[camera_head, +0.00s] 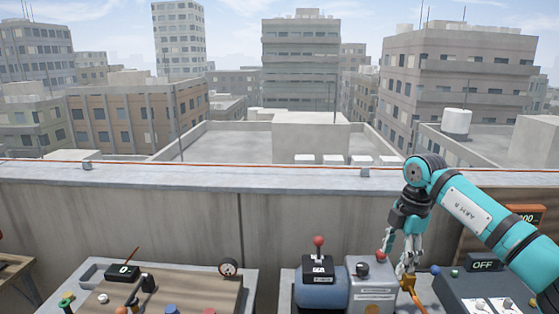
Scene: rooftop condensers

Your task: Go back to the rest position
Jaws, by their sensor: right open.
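My right arm comes in from the right, teal and black. My right gripper (400,258) points down above the right-hand bench, with its fingers apart. My left gripper is not in view.
A dark panel with an OFF display (483,264) lies under my right forearm. A wooden board (195,290) with knobs and a gauge (228,267) is at left. A parapet (150,205) runs behind.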

